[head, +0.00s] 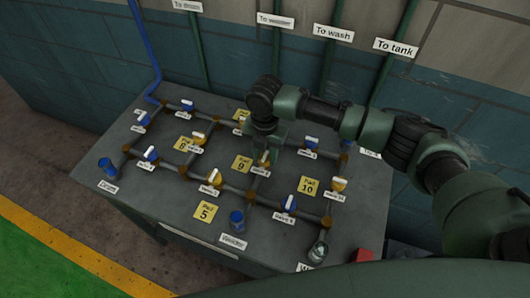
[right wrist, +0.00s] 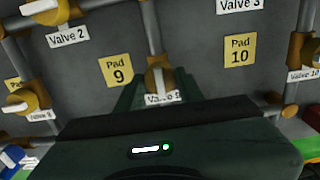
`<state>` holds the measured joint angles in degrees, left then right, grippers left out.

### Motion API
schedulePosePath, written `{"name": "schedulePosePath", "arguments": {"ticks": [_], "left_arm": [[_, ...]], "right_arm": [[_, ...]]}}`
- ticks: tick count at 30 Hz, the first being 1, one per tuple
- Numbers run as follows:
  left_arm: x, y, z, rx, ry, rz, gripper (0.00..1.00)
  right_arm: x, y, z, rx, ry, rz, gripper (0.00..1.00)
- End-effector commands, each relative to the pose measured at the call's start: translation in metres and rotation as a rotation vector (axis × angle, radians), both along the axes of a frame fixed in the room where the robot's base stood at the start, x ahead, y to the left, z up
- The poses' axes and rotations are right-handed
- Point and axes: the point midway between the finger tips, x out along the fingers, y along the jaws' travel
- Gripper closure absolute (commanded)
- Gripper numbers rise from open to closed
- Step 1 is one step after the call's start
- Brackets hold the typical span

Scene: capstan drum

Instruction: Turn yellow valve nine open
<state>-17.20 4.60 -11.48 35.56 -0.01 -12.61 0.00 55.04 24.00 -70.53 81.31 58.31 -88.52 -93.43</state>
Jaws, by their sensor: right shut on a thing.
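Yellow valve nine (right wrist: 160,78) sits on a pipe beside Pad 9, with its label partly covered by my right gripper. Its white lever points up the picture in the right wrist view, roughly along the pipe above it. In the head view the valve (head: 263,161) shows just below my gripper's tip. My right gripper (head: 264,146) reaches down over it from above and is shut on the valve's lever; the fingers show dark green around the valve in the right wrist view. My left gripper is not in view.
The grey table (head: 150,208) carries a pipe grid with several blue and yellow valves. Valve 2 (right wrist: 45,12) and valve 10 (right wrist: 308,50) are near. Yellow pads (head: 204,211) lie between pipes. A blue cup-like fitting (head: 237,220) and a red block (head: 364,255) are at the front.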

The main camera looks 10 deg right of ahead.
Motion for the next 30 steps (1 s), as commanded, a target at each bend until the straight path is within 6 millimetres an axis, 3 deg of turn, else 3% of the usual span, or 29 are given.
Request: {"name": "schedulePosePath", "arguments": {"ticks": [16, 17, 18, 30], "left_arm": [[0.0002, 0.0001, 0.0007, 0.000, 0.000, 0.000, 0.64], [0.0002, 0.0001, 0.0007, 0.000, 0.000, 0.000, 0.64], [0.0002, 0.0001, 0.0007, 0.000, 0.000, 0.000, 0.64], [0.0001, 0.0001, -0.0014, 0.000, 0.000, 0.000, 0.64]], "right_arm": [[0.0007, 0.0007, 0.0011, 0.002, -0.003, 0.024, 1.00], [0.0007, 0.0007, 0.0011, 0.002, -0.003, 0.024, 0.54], [0.0006, 0.0007, 0.0011, 0.001, -0.002, 0.024, 0.43], [0.0008, 0.0006, 0.0049, 0.002, -0.003, 0.023, 0.41]]}}
